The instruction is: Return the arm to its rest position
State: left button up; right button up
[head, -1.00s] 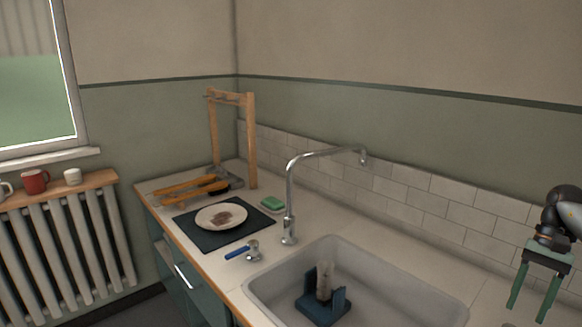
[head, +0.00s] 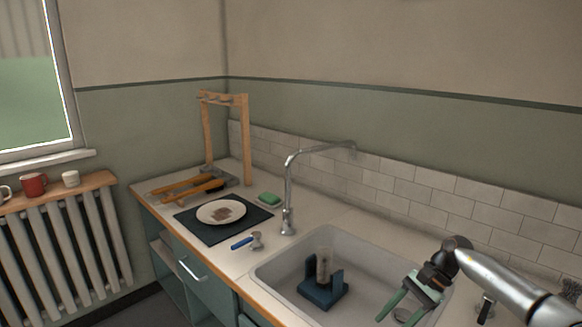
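My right gripper (head: 401,318) hangs over the right part of the sink (head: 262,272), with its arm coming in from the right. Its two green fingers point down and to the left, apart, with nothing seen between them. A dark blue holder (head: 322,294) stands in the sink to the left of the gripper. A pale brownish block (head: 324,264) stands upright in the holder, apart from the gripper. My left gripper is not in view.
A curved metal faucet (head: 289,190) rises behind the sink. Left of it are a blue-handled tool (head: 243,242), a green sponge (head: 269,198), a plate (head: 215,218) on a dark mat (head: 235,233), wooden-handled tools (head: 190,187) and a wooden rack (head: 247,140). Dark items (head: 571,291) lie at the right edge.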

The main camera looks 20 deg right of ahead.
jog(key=w+a+f+m+t+y+p, duration=0.2)
jog(key=a+m+t+y, duration=0.55)
jog(key=a+m, duration=1.45)
jog(key=s+a+f+m+h+p, duration=0.1)
jog(key=s+f+m+h, duration=0.5)
jog(key=m, duration=0.9)
jog(key=s+a+f+m+h+p, duration=0.1)
jog(key=s+f+m+h, duration=0.5)
jog(key=s+m, duration=0.6)
jog(key=a+m+t+h, duration=0.1)
jog(key=m, duration=0.3)
jog(key=shift+s+m+p, duration=0.25)
jog(key=shift+m+p, duration=0.05)
jog(key=shift+p, duration=0.05)
jog(key=shift+f, duration=0.1)
